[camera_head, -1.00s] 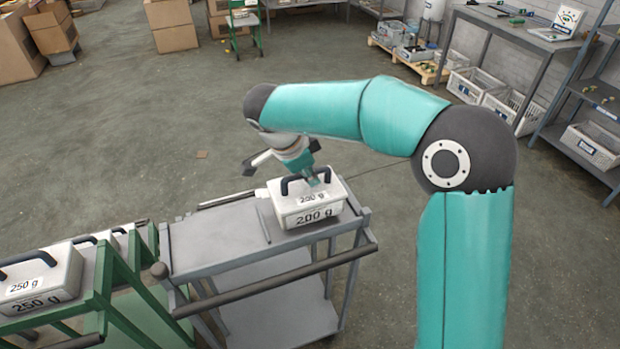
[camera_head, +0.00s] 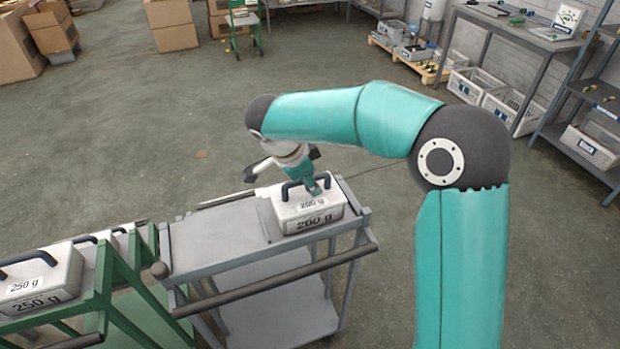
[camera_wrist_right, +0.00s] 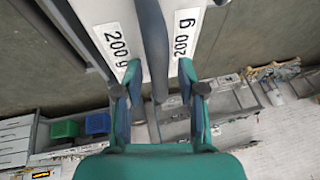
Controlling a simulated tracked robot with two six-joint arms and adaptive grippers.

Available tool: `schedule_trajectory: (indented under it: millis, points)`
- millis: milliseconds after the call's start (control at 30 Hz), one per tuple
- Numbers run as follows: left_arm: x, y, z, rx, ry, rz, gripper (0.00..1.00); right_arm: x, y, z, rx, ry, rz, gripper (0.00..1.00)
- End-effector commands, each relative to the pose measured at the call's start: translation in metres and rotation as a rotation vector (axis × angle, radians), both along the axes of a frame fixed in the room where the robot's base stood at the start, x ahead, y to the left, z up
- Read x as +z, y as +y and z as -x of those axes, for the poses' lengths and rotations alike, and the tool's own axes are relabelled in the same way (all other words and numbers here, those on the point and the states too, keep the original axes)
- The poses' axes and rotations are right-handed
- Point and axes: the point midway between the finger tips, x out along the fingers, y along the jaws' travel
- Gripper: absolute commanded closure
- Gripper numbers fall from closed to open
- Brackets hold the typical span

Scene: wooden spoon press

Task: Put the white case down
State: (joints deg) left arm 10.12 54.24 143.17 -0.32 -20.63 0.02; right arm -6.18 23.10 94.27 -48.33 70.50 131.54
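The white case (camera_head: 296,214), labelled 200 g with a dark handle, sits upright on the right end of the grey cart's top (camera_head: 212,240). My right gripper (camera_head: 318,188) is over the case at its handle. In the wrist view the case (camera_wrist_right: 125,12) shows on both sides of the dark handle (camera_wrist_right: 154,45). The right gripper's fingers (camera_wrist_right: 160,76) stand apart on either side of the handle, with gaps visible. The underside of the case is hidden. My left gripper is not in view.
A green rack (camera_head: 110,290) with white 250 g cases (camera_head: 45,280) stands left of the cart. The left part of the cart top is clear. A rail (camera_head: 290,280) runs along the cart's near side. Shelving (camera_head: 590,90) stands far right.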

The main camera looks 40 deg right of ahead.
Motion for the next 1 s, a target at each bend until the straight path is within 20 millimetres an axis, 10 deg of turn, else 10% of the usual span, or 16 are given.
schedule_trajectory:
  millis: [600,1000]
  points:
    - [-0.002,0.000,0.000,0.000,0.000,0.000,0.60,0.091,0.043,0.007,0.003,-0.004,-0.001,0.61]
    - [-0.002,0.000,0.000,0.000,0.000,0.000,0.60,0.109,0.051,0.009,0.002,0.001,0.000,0.61]
